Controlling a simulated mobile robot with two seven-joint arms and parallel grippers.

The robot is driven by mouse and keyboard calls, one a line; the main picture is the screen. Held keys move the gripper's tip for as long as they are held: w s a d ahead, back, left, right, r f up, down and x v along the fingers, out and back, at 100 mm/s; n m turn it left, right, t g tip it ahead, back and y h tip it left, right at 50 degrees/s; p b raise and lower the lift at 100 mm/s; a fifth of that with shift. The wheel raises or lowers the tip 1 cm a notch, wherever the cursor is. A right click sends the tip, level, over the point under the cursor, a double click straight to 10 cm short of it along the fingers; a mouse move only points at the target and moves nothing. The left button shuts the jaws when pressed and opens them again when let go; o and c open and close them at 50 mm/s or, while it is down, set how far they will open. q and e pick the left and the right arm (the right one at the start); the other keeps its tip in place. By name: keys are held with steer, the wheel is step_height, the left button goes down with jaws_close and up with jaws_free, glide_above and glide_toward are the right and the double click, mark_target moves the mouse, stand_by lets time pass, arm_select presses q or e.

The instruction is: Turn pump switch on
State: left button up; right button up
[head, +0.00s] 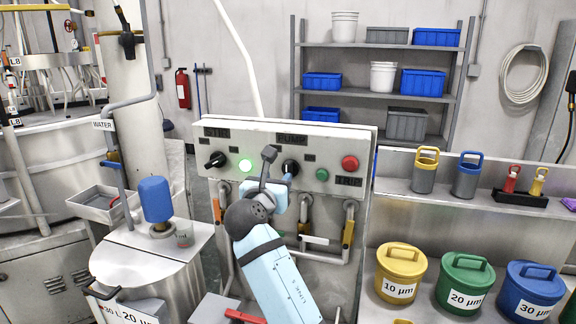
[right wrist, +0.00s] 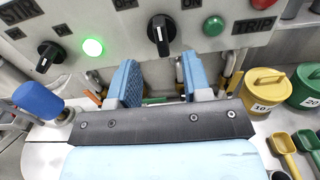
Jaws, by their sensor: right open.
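The pump switch is a black rotary knob (head: 290,167) under the PUMP label on the grey control panel (head: 240,128). In the right wrist view the knob (right wrist: 160,35) stands almost upright between OFF and ON labels; its exact setting is hard to tell. My right gripper (head: 279,178) is in front of the panel by this knob and partly covers it in the head view. In the right wrist view its two blue fingers (right wrist: 163,75) are apart and empty, below the knob with it roughly centred between them. No contact is visible. My left gripper is not in view.
The STIR knob (head: 216,160) and a lit green lamp (head: 245,165) are left of the pump knob. A green button (head: 322,174) and a red button (head: 350,163) are close on its right. Pipes with valve handles (head: 348,232) run below. Lidded buckets (head: 401,272) stand at right.

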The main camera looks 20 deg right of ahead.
mark_target(287, 167)
steer(key=x, duration=1)
steer(key=shift+w+p, duration=0.1)
steer(key=shift+p, duration=0.25)
jaws_close()
